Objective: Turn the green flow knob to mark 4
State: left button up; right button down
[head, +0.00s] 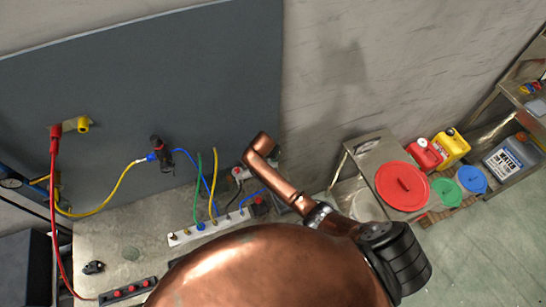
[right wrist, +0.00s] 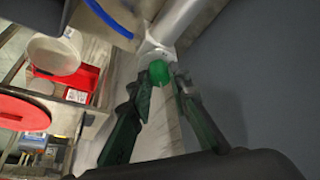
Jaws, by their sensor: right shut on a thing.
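The green flow knob (right wrist: 158,71) is small and round and sits by a pale metal fitting (right wrist: 152,48) in the right wrist view. My right gripper (right wrist: 160,77) has its dark green fingers on either side of the knob and is shut on it. No number marks can be read on or around the knob. In the head view, my large copper-coloured arm covers the lower middle, and neither the green knob nor the right gripper can be made out. My left gripper shows in neither view.
A bench (head: 105,245) carries a white strip (head: 188,233) with coloured hoses. A dark panel (head: 110,85) stands behind, with red (head: 56,132) and yellow (head: 82,124) fittings. At right, a shelf holds a red lid (head: 402,186) and canisters. A blue hose (right wrist: 108,17) passes near the gripper.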

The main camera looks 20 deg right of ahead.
jog(key=shift+f, duration=0.1)
jog(key=c, duration=1.8)
grip_release()
jog(key=v, duration=1.2)
